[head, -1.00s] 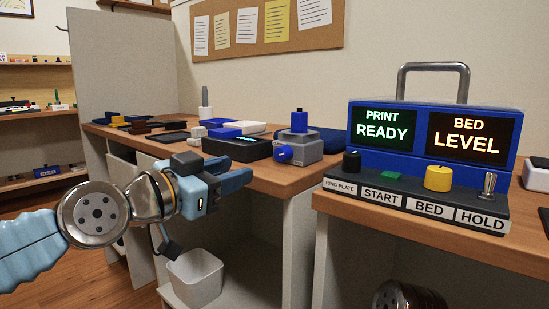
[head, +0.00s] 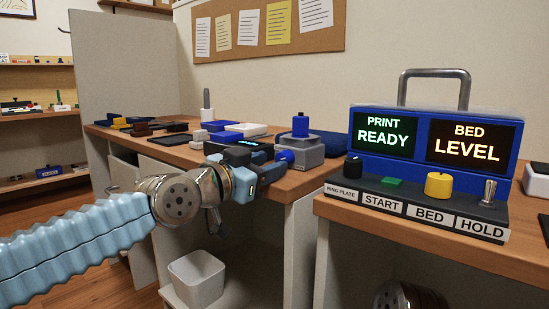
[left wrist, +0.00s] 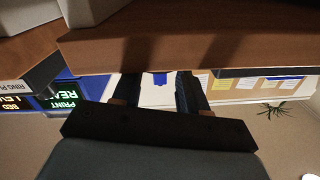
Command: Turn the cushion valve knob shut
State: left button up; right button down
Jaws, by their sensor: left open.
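The valve is a grey block (head: 309,153) with a blue cap on top, on the wooden worktop. A blue round knob (head: 285,156) sticks out of its front-left side; I take it to be the cushion valve knob. My left gripper (head: 279,170) is open, its fingers just in front of and slightly below the knob in the head view. In the left wrist view, which is upside down, a blue piece (left wrist: 160,79), likely the knob, shows between the spread fingers (left wrist: 158,88). I see no contact. The knob's turn position is unclear. My right gripper is not in view.
The worktop's front edge (head: 290,190) runs below the fingers. A blue console (head: 437,115) with knobs stands on the right bench. A white bin (head: 197,280) sits below.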

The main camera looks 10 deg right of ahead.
aim_at(284, 158)
pick_arm(q)
jog(key=shift+x, duration=1.4)
jog(key=c, duration=0.7)
jog(key=n, duration=0.4)
jog(key=shift+c, duration=0.3)
jog(key=o, duration=0.8)
jog(key=shift+c, duration=0.2)
jog(key=shift+s, duration=0.1)
